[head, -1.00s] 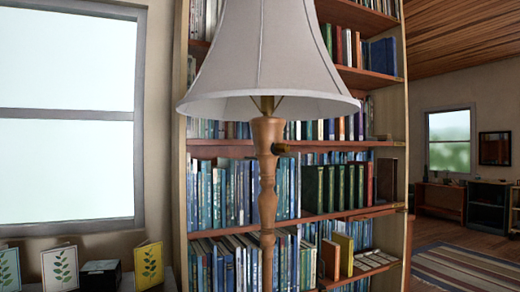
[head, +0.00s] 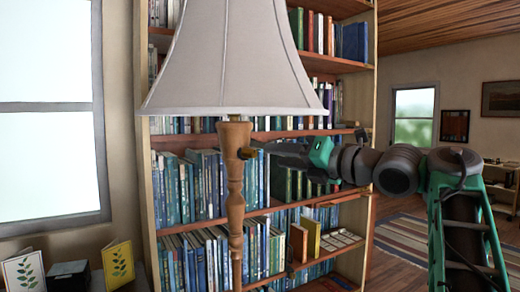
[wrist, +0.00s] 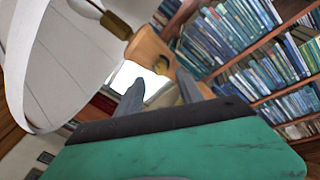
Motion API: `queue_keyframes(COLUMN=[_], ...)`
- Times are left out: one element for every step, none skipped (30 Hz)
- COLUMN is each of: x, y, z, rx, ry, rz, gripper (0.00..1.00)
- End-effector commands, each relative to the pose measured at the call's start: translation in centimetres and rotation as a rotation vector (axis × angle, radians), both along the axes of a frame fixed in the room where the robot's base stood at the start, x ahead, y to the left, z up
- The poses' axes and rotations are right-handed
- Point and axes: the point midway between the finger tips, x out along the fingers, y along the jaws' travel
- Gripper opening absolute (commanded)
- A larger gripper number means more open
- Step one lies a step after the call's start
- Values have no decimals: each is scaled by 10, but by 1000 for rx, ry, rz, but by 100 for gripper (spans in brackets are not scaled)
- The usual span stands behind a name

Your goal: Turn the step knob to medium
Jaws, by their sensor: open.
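The step knob (head: 247,153) is a small dark brass piece on the right side of the floor lamp's turned wooden stem (head: 234,190), just below the shade (head: 232,60). In the head view, my gripper (head: 270,148) reaches in from the right, its fingertips close to the knob. I cannot tell whether they touch it. In the wrist view, the open fingers (wrist: 160,88) point toward the wooden stem (wrist: 150,48), with a gap between them.
A tall bookshelf (head: 285,208) full of books stands behind the lamp and my gripper. The shade hangs close above the knob, and fills the left of the wrist view (wrist: 75,60). Cards (head: 118,265) stand at lower left. A striped rug (head: 400,248) lies at right.

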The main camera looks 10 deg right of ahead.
Motion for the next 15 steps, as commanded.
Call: queue_keyframes(x=[7, 12, 18, 24, 29, 35, 39, 43, 47, 50, 52, 54, 55, 56, 56], y=[7, 11, 15, 19, 23, 27, 30, 32, 35, 37, 38, 39, 40, 40, 40], z=[0, 0, 0, 0, 0, 0, 0, 1, 0, 0, 0, 0, -1, -1, -1], rx=[2, 3, 4, 5, 5, 4, 4, 4, 5, 5, 5, 5, 5, 5, 4], ry=[2, 3, 4, 5, 5, 5, 5, 5, 5, 5, 5, 5, 5, 6, 5], rz=[4, 6, 6, 6, 5, 4, 4, 3, 3, 2, 0, 0, 0, -1, -1], gripper=[44, 44, 44, 44, 44, 44, 44, 44, 44, 44, 44, 44, 44, 44, 44])
